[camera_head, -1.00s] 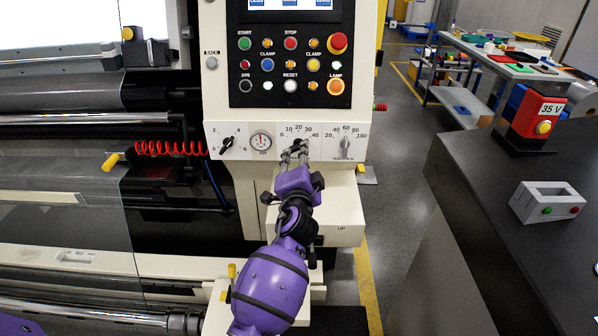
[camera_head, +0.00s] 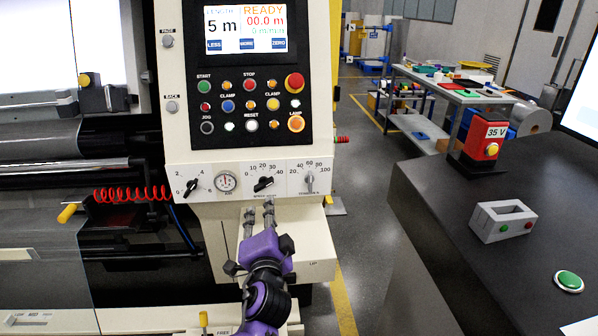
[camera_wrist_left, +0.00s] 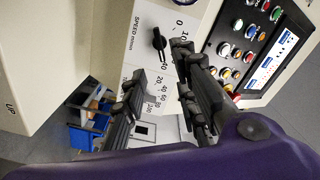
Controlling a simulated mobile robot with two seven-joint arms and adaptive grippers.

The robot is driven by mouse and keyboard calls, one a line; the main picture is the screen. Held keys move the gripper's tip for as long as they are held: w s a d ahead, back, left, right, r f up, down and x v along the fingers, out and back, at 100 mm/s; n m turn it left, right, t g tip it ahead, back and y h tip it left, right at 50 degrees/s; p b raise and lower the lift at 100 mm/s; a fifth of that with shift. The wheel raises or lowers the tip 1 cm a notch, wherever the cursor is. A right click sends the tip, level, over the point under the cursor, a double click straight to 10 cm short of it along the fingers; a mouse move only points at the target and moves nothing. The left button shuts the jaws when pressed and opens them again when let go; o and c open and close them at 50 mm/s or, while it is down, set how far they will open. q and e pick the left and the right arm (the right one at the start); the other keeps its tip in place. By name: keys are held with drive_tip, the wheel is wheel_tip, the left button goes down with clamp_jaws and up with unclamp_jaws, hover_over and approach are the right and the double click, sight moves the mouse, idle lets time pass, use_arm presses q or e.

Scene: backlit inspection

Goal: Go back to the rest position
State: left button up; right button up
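My left gripper (camera_head: 258,206) is in front of the machine's panel, just below the black speed knob (camera_head: 264,184). Its two fingers are parted, with nothing between them. In the left wrist view, the open fingers of the left gripper (camera_wrist_left: 160,95) stand apart, and the speed knob (camera_wrist_left: 159,42) is beyond them, clear of both. The purple left arm comes up from the bottom of the head view. My right gripper is not in view.
The control panel (camera_head: 250,152) has several buttons and a screen (camera_head: 246,28) reading READY. A cream box (camera_head: 290,245) juts out under the knobs.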

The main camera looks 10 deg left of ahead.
use_arm(q)
drive_tip(key=s+d+f+n+g+h+p, duration=0.2)
drive_tip(key=s+f+n+g+h+p, duration=0.25)
drive_tip(key=s+f, duration=1.3)
drive_tip(key=s+a+f+n+g, duration=0.1)
drive_tip(key=s+f, duration=0.2)
drive_tip(key=s, duration=0.6)
drive_tip(key=s+a+f+n+g, duration=0.1)
drive_tip(key=s+f, duration=0.3)
drive_tip(key=s, duration=0.5)
drive_tip(key=s+f+n+g, duration=0.2)
drive_tip(key=s+f, duration=0.1)
drive_tip(key=s, duration=0.6)
drive_tip(key=shift+s+a+f+h+p, duration=0.15)
drive_tip(key=shift+s+a+h+p, duration=0.1)
drive_tip(key=shift+a+h+p, duration=0.2)
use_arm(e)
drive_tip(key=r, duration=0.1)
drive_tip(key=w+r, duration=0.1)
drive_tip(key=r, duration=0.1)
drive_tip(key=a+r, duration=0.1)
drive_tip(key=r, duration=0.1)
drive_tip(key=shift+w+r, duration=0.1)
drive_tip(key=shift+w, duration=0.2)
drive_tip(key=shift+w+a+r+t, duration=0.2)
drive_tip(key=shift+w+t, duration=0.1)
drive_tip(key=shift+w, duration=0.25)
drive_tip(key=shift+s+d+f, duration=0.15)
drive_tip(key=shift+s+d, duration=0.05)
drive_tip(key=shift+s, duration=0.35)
